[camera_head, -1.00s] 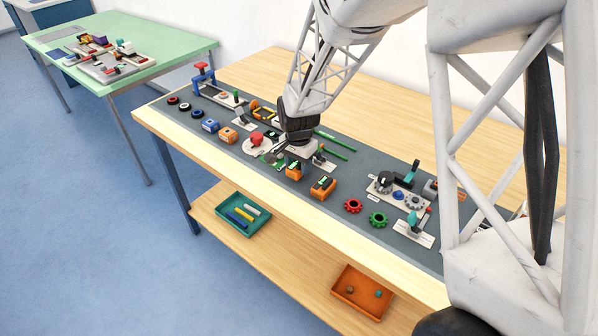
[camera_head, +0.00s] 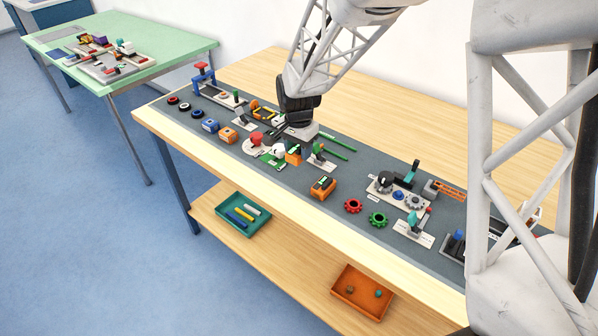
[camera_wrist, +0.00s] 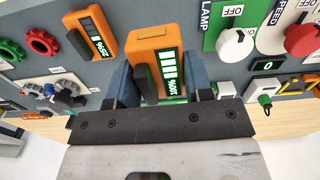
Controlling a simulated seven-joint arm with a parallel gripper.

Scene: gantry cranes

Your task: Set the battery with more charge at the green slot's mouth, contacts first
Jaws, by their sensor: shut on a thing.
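My gripper (camera_wrist: 163,78) is shut on an orange battery (camera_wrist: 150,42) whose display shows full green bars and 100%. In the head view this battery (camera_head: 293,156) is at my gripper (camera_head: 289,143), beside the green board. The second orange battery (camera_wrist: 101,40) shows fewer bars and a low reading, seemingly 25%. It stands apart on the grey mat, nearer the bench front in the head view (camera_head: 322,187). Two parallel green rails (camera_head: 336,146) lie right of my gripper; I cannot tell whether they form the green slot. The held battery's underside is hidden.
Red (camera_head: 353,206) and green (camera_head: 377,219) gears lie further right.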

